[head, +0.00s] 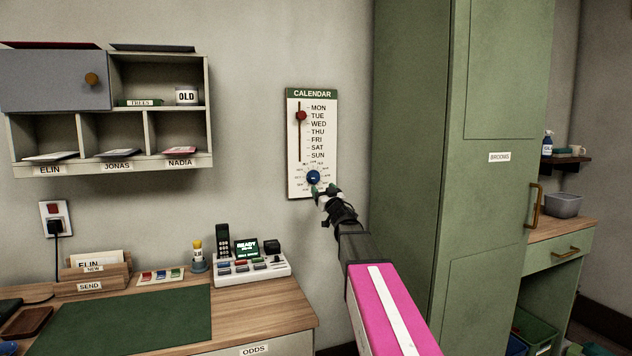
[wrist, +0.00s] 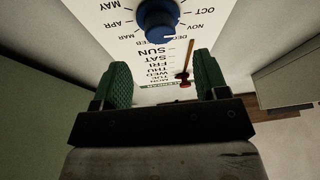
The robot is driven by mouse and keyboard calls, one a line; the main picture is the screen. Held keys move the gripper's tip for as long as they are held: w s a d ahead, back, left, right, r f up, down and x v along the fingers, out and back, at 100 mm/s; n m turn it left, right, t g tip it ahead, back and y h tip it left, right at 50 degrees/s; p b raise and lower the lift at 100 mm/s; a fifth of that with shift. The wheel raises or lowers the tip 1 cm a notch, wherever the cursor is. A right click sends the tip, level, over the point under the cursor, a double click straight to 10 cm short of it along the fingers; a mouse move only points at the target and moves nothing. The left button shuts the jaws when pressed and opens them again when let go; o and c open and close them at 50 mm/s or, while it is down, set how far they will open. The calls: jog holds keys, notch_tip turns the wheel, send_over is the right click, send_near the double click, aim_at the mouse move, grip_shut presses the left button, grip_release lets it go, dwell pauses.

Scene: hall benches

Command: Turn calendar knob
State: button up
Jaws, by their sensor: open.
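The calendar board (head: 328,127) hangs on the wall, with a weekday list and a slot with a red slider (head: 301,115) at about TUE. The blue calendar knob (head: 313,177) sits low on the board in a ring of month labels. In the wrist view, where the board shows upside down, the knob (wrist: 158,20) is at the top, and its white mark points toward DEC. My gripper (head: 322,190) is at the board's lower edge, close to the knob. In the wrist view its green fingers (wrist: 160,85) are spread apart with nothing between them. I cannot tell whether they touch the board.
A tall green cabinet (head: 420,170) labelled BROOMS stands right of the board. A desk (head: 262,318) with a white button console (head: 250,266) is at lower left. Pigeonhole shelves (head: 110,165) hang at upper left. The wall around the board is bare.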

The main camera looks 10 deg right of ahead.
aim_at(316, 179)
jog(key=x, duration=0.7)
jog(key=shift+w+a+r, duration=0.1)
jog(key=shift+w, duration=0.3)
jog(key=c, duration=0.8)
jog(key=shift+c, duration=0.2)
